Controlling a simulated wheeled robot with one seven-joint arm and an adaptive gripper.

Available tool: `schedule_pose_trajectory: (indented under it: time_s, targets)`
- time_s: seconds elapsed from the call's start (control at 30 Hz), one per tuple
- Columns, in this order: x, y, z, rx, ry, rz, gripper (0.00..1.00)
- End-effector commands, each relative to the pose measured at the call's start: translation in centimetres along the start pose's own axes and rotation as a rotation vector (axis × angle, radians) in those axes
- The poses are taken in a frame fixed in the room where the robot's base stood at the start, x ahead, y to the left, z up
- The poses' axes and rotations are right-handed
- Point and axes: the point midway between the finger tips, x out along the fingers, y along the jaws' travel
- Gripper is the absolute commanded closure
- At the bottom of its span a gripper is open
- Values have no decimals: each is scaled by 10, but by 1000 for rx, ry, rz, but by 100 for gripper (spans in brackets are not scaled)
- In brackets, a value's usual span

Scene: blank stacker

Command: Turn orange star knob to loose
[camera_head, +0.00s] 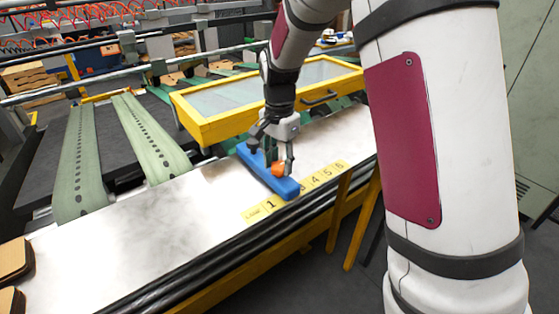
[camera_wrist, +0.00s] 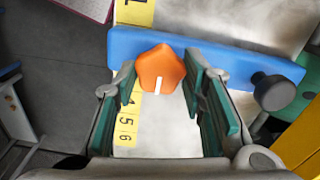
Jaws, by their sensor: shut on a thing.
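The orange star knob (camera_head: 278,169) sits on the blue bar (camera_head: 289,188) near the bar's front end, on the metal table. In the wrist view the knob (camera_wrist: 160,69) shows a white mark on its face, pointing toward the bottom of the picture. My gripper (camera_head: 283,166) is at the knob from above. In the wrist view the green-padded fingers (camera_wrist: 161,76) stand on either side of the knob and are shut on it. The knob's underside is hidden.
A yellow numbered scale (camera_head: 324,175) runs along the table's front edge by the bar. A black knob (camera_wrist: 274,91) stands at the bar's other end. A yellow-framed clear cover (camera_head: 228,124) is behind.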

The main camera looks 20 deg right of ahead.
Motion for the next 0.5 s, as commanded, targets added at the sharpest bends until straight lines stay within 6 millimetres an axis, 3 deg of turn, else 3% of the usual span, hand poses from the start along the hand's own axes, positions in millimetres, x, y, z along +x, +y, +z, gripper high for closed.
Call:
schedule_pose_trajectory:
  time_s: [0.5]
  targets:
    - [0, 0, 0, -330, 0, 0, 90]
